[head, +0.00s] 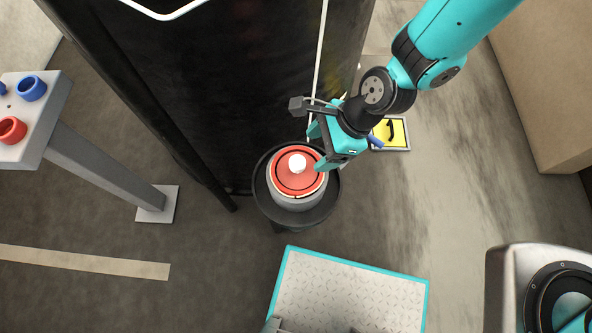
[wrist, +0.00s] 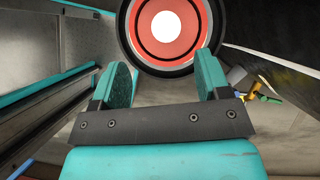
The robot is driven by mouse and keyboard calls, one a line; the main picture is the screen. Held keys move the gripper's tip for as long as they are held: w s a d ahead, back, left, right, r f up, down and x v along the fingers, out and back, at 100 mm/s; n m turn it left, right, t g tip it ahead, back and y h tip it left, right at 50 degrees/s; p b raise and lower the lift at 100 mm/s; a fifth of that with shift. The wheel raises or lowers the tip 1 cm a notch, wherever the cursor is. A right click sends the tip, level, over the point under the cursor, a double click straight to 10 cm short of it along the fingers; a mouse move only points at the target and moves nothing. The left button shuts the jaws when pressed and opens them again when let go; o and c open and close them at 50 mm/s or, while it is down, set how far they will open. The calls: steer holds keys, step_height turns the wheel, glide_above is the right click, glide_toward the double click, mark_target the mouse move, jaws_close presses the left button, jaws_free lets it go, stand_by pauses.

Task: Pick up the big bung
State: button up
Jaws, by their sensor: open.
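The big bung (head: 284,178) looks like a round red-topped piece with a white centre knob and a grey lower body. It sits upright on a round black stand (head: 262,203). In the wrist view its red face (wrist: 143,30) with the white centre lies beyond the fingertips, at the top of the picture. My gripper (head: 318,148) is at the upper right edge of the bung in the head view. In the wrist view my gripper (wrist: 165,75) has its teal fingers apart with nothing between them. I cannot tell whether a finger touches the bung.
A tall dark panel (head: 225,80) rises behind the stand, with a thin pale rod (head: 320,50) along it. A yellow sign (head: 398,133) lies right of my gripper. A grey post (head: 105,165) with blue and red cups stands left. A tan box (head: 545,80) is at right.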

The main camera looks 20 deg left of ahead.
mark_target(298, 161)
steer(key=x, duration=0.8)
steer(key=shift+w+a+f, duration=0.15)
steer(key=shift+w+a, duration=0.1)
steer(key=shift+a, duration=0.25)
jaws_close()
